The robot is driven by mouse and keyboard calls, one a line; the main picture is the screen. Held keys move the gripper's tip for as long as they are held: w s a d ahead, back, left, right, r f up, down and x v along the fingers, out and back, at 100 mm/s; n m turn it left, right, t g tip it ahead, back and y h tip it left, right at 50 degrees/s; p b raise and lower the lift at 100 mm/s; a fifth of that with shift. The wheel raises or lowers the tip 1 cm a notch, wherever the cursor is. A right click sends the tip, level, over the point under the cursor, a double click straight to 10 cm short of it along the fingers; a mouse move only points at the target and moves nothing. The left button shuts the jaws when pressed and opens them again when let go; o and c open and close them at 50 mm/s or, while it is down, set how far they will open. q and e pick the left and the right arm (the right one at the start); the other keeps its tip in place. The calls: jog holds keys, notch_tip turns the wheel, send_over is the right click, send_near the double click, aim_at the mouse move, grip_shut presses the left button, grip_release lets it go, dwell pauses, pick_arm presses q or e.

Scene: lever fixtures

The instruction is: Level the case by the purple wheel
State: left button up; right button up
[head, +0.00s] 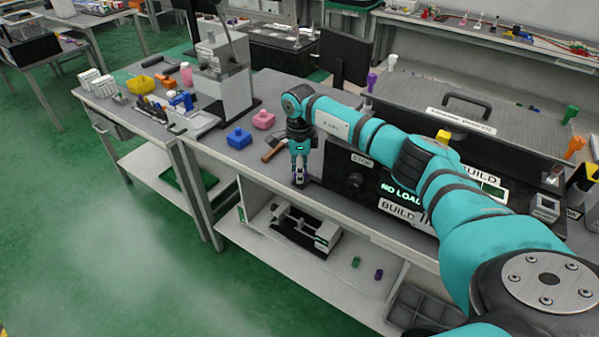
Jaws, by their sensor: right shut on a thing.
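My right gripper (299,183) points down at the bench's front edge, left of the black panel. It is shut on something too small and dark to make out. A large grey case (410,92) with a black handle and a white label lies at the back right, partly behind my right arm. A purple knob-like part (372,81) stands near its left front corner. I cannot tell which is the wheel, nor whether the case is tilted. The gripper is apart from both. My left gripper is out of view.
The black panel (340,172) reads "NO LOAD". A hammer (272,150), blue block (239,138) and pink block (263,120) lie left of the gripper. A grey lever machine (222,85) stands further left. Green (570,114) and orange (574,147) parts stand at the right.

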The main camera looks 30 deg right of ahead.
jog(key=m, duration=0.4)
jog(key=shift+w+d+m, duration=0.1)
jog(key=shift+m, duration=0.2)
jog(key=m, duration=0.4)
jog(key=shift+r, duration=0.1)
jog(key=shift+m, duration=0.4)
jog(key=o, duration=1.1)
jog(key=shift+o, duration=0.2)
notch_tip(320, 180, up, 12)
